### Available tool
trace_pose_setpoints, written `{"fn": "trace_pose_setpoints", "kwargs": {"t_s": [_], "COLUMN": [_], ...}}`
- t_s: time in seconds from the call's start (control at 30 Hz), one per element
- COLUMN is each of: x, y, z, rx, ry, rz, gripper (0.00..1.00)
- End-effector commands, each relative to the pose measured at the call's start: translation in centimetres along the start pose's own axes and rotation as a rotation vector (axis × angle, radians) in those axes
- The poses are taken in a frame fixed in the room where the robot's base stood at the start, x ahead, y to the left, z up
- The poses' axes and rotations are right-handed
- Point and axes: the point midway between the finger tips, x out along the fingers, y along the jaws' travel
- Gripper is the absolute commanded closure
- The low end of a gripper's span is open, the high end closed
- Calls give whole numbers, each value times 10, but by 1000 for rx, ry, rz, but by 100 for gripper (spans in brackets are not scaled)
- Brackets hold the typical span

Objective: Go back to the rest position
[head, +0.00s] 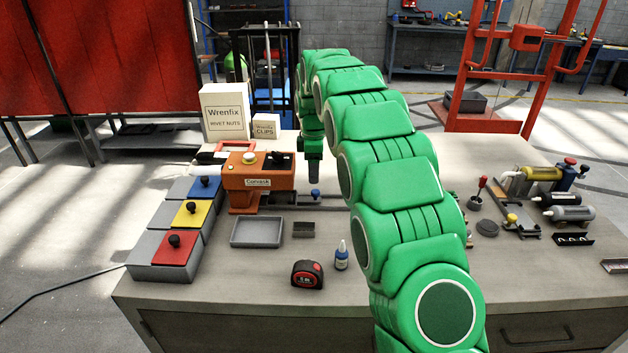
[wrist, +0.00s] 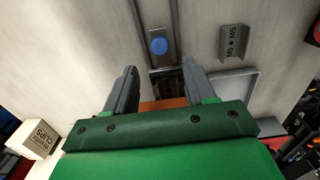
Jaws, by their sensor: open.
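My green arm (head: 390,190) reaches from the front right of the bench toward its back middle. My gripper (head: 313,178) points down above the bench, behind a small blue knob (head: 315,194) and to the right of the orange Convolk machine (head: 258,178). In the wrist view, my gripper's two dark fingers (wrist: 160,72) are apart with nothing held between them. The blue knob (wrist: 159,46) on its rail lies beyond the fingertips. The arm hides part of the bench's middle right.
On the bench (head: 330,260) are a grey tray (head: 257,233), a tape measure (head: 307,274), a small bottle (head: 341,258) and lidded bins (head: 172,250). The Wrenfix box (head: 224,112) and clips box (head: 265,128) stand at the back left. Cylinders (head: 572,214) and fixtures occupy the right side.

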Motion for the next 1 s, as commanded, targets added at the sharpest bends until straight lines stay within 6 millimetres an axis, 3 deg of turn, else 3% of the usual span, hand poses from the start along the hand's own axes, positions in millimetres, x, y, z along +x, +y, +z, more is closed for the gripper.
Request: {"fn": "trace_pose_setpoints", "kwargs": {"t_s": [0.13,0.57,0.73,1.0], "x": [-12,-18,-33,-60], "y": [0,-5,-25,-74], "z": [0,4,19,48], "rx": [0,19,104,286], "ry": [1,-1,-6,-18], "rz": [2,0,-6,-21], "gripper": [45,45,45,45]}}
